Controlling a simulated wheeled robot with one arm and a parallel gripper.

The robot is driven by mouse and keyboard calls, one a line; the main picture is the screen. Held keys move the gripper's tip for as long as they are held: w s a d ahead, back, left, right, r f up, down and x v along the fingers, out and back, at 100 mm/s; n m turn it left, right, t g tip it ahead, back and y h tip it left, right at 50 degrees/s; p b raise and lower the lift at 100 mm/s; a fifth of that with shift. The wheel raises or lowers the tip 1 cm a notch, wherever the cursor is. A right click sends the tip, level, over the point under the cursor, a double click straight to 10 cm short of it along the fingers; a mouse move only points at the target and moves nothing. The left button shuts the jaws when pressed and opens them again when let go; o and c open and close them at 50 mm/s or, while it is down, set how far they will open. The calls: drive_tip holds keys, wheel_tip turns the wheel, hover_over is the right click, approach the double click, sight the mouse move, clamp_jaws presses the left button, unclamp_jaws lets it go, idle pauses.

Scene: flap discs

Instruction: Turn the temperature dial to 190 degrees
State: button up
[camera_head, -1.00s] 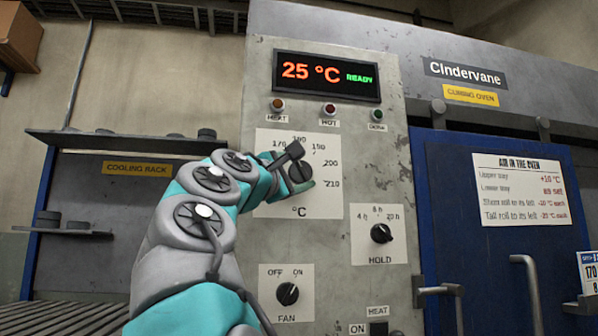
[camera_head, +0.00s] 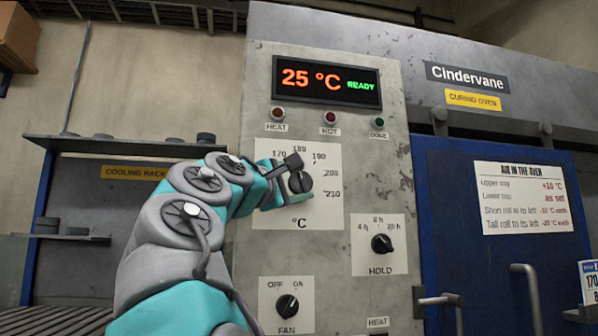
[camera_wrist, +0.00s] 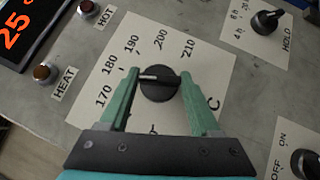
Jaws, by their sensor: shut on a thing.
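The temperature dial (camera_head: 305,183) is a black round knob on a white scale plate (camera_head: 325,214) marked 170 to 210. It also shows in the wrist view (camera_wrist: 160,92), with a white line across its top. The line points left, roughly toward 180; the exact reading is unclear. My gripper (camera_wrist: 159,78) has a green finger on either side of the knob and is shut on it. In the head view, my gripper (camera_head: 297,180) reaches the dial from the left and partly covers it. The display (camera_head: 327,80) reads 25 °C READY.
The HOLD knob (camera_head: 382,243) is below right of the dial, and the FAN knob (camera_head: 287,307) is below. Lamps (camera_head: 330,117) sit above the scale. The blue oven door (camera_head: 450,200) with handles and an adjustment sign (camera_head: 525,197) is at right. A cooling rack (camera_head: 60,145) is at left.

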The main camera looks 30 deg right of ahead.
drive_tip(key=shift+w+r+m+g, duration=0.1)
drive_tip(key=shift+m+g, duration=0.2)
drive_tip(key=shift+m, duration=0.4)
drive_tip(key=o, duration=1.4)
drive_tip(key=shift+y, duration=0.3)
drive_tip(key=shift+v, duration=4)
drive_tip(key=shift+c, duration=0.2)
